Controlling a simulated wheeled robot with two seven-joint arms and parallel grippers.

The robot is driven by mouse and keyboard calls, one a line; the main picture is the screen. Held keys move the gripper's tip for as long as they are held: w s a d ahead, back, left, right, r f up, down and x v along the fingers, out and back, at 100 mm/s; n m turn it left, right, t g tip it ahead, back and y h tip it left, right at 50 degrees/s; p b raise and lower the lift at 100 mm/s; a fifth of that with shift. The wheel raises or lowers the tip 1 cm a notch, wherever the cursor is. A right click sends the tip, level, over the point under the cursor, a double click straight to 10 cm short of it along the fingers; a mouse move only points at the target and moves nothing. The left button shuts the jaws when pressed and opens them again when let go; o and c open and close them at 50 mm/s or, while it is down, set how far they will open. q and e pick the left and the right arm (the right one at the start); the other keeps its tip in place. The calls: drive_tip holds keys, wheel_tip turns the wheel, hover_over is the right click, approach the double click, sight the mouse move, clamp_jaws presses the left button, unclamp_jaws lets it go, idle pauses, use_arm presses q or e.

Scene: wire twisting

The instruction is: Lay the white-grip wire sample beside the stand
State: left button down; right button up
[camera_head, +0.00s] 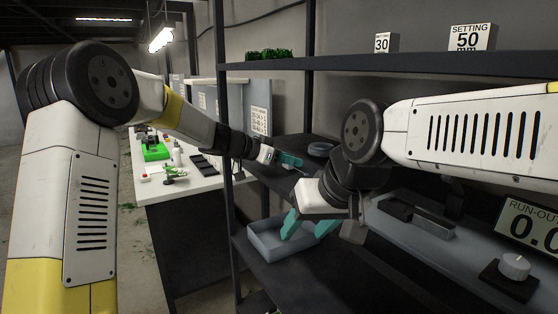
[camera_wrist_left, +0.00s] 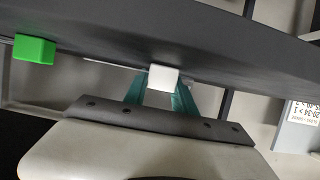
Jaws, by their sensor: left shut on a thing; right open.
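My left gripper (camera_head: 290,160) is over the dark middle shelf at the centre of the head view. In the left wrist view, its teal fingers (camera_wrist_left: 163,95) are shut on a small white block (camera_wrist_left: 163,78), the white grip of the wire sample. A thin pale line runs left from the white grip; I cannot tell whether it is the wire. A green block (camera_wrist_left: 34,48) shows at the left of that view. My right gripper (camera_head: 302,225) is open and empty, its teal fingers spread above a grey tray. I cannot pick out the stand.
The grey tray (camera_head: 262,248) sits on the lower shelf. A round dark dish (camera_head: 321,149) lies on the middle shelf behind my left gripper. A shelf post (camera_head: 224,150) stands left of it. A dial box (camera_head: 512,275) and a run-out display (camera_head: 528,228) are at the right.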

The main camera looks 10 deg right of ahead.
use_arm(q)
drive_tip(key=c, duration=1)
unclamp_jaws()
drive_tip(key=shift+f, duration=0.15)
drive_tip(key=shift+a+r, duration=0.1)
drive_tip(key=shift+r, duration=0.15)
drive_tip(key=v, duration=1.2)
drive_tip(key=s+a+f+n+y, duration=0.2)
drive_tip(key=s+a+n+y, duration=0.1)
drive_tip(key=s+a, duration=0.4)
drive_tip(key=s+a+f+n+t+y, duration=0.1)
drive_tip(key=s+a+n+y, duration=0.3)
drive_tip(key=s, duration=0.8)
drive_tip(key=s+a+f+n+y, duration=0.3)
drive_tip(key=s+a+n, duration=0.3)
drive_tip(key=s+a, duration=0.4)
drive_tip(key=shift+s+a+f+t, duration=0.1)
drive_tip(key=shift+a+f+t, duration=0.05)
drive_tip(key=shift+a, duration=0.3)
drive_tip(key=shift+s+a+f+t, duration=0.1)
drive_tip(key=shift+a+f+t, duration=0.05)
drive_tip(key=shift+a, duration=0.25)
